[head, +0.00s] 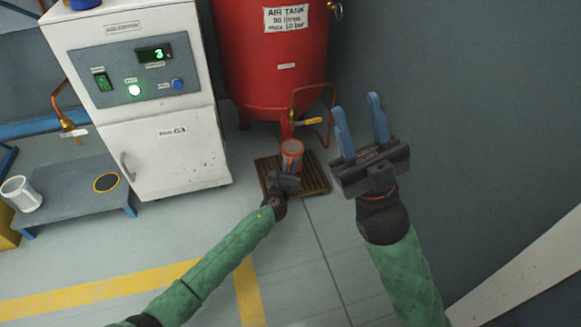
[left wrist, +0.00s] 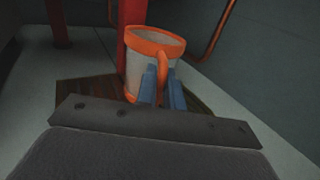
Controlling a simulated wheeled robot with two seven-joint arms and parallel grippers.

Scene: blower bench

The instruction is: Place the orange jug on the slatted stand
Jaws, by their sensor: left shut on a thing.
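The orange jug (head: 292,150) is upright, with an orange rim and handle and a greyish body. It also shows in the left wrist view (left wrist: 138,62). My left gripper (head: 289,170) is shut on the jug's handle, its blue fingers on either side in the left wrist view (left wrist: 162,88). The brown slatted stand (head: 317,178) lies on the floor below the jug and shows in the left wrist view (left wrist: 85,92). I cannot tell whether the jug's base touches the slats. My right gripper (head: 362,125) is open and empty, raised to the right.
A red air tank (head: 265,65) stands behind the stand, with a copper pipe (head: 327,115) and a yellow-handled valve close to the jug. A white cabinet (head: 165,150) is at the left. A low grey step (head: 75,195) holds a white mug (head: 22,193). The front floor is clear.

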